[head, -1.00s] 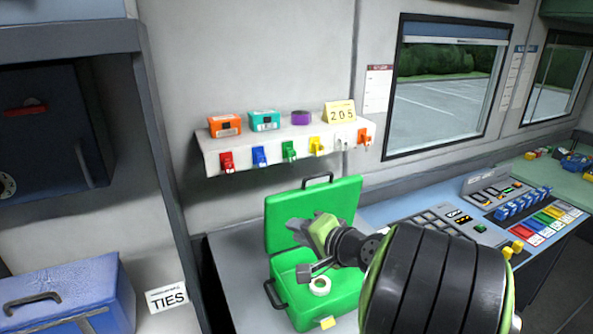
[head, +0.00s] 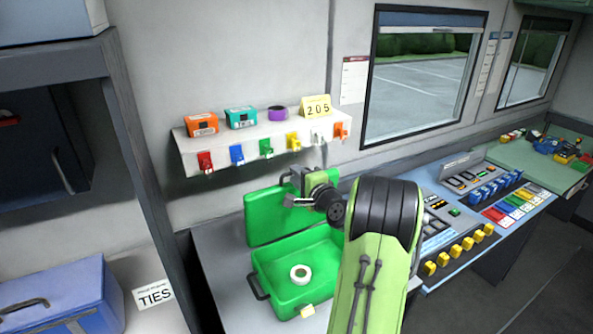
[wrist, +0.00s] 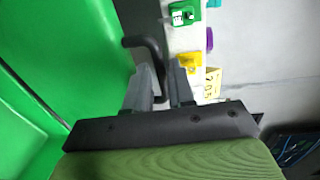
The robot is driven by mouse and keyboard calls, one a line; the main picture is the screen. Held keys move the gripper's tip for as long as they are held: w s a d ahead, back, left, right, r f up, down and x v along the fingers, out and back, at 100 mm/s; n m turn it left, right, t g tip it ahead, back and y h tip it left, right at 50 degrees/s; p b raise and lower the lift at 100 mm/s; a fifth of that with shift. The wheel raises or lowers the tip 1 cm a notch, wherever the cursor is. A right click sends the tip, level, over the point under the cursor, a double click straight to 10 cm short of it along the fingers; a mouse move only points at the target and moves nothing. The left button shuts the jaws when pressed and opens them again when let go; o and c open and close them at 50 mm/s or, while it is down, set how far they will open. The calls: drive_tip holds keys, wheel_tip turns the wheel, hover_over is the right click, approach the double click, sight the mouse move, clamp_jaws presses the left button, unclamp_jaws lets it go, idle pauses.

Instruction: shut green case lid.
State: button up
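The green case stands open on the counter, its lid (head: 265,217) raised at the back and its base (head: 270,268) in front. A white tape roll (head: 300,274) lies in the base. My gripper (head: 290,190) is at the lid's top edge, by the dark lid handle. In the wrist view the lid (wrist: 75,60) fills the left, and the handle (wrist: 150,50) runs down between the two fingers of my gripper (wrist: 160,82). The fingers stand apart around the handle; firm contact does not show. My arm hides the lid's right part in the head view.
A wall shelf (head: 215,142) with small boxes and coloured hanging keys is just behind and above the lid. A console (head: 465,235) with buttons stands to the right. A blue case (head: 60,300) and a TIES card (head: 154,293) are at the left.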

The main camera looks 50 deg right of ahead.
drive_tip(key=shift+w+d, duration=0.2)
drive_tip(key=shift+w, duration=0.2)
clamp_jaws()
drive_tip(key=shift+f, duration=0.1)
